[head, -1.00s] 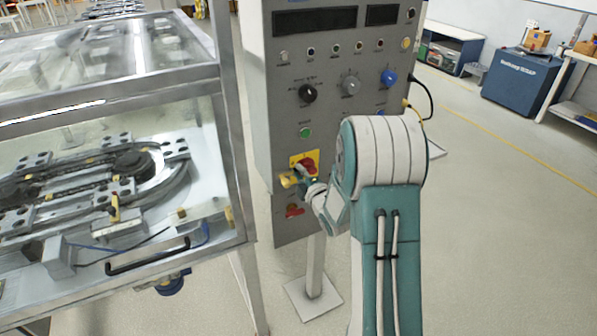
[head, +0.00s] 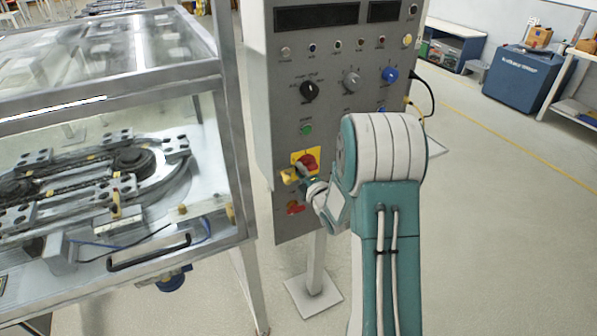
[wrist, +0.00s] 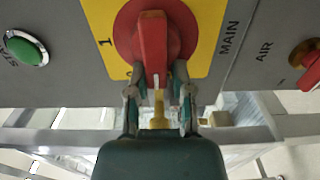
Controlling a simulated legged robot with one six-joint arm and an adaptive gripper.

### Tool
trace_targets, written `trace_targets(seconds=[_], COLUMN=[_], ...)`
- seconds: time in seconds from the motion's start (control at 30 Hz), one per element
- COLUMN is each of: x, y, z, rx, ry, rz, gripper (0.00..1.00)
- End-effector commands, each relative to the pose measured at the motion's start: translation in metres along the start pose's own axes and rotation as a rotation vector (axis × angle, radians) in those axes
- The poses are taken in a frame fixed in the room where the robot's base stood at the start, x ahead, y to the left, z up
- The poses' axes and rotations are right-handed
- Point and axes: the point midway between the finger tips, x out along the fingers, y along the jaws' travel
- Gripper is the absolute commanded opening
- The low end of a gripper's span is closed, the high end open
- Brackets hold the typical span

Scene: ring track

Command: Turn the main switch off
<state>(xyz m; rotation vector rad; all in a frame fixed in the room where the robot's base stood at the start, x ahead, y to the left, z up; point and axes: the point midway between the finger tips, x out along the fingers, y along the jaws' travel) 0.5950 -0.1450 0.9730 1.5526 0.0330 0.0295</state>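The main switch (wrist: 152,45) is a red rotary knob with a raised handle on a yellow plate (wrist: 205,40) marked "1" and "MAIN". In the wrist view the handle points straight down the picture, and another mark beside its lower end is partly hidden. In the head view the switch (head: 307,162) is low on the grey control panel. My gripper (wrist: 158,85) is open, with its fingers apart on either side of the handle's lower end. I cannot tell whether they touch it. In the head view my gripper (head: 305,180) is just below the knob, partly hidden by my wrist.
A green start button (wrist: 26,48) and a red air switch (wrist: 309,68) flank the main switch in the wrist view. The glass-sided ring track case (head: 120,180) stands close at left. The panel's post stands on a base plate (head: 314,296). Floor at right is clear.

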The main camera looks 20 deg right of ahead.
Motion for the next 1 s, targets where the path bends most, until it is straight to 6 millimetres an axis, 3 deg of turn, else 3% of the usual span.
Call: trace_targets(seconds=[0.1, 0.57, 1.0], x=[-0.003, -0.007, -0.091], y=[-0.004, -0.001, -0.001], z=[0.006, 0.000, 0.003], rx=[0.007, -0.001, 0.001], ry=[-0.018, -0.011, -0.015], rz=[-0.010, -0.004, -0.005], gripper=[0.57, 0.57, 0.57])
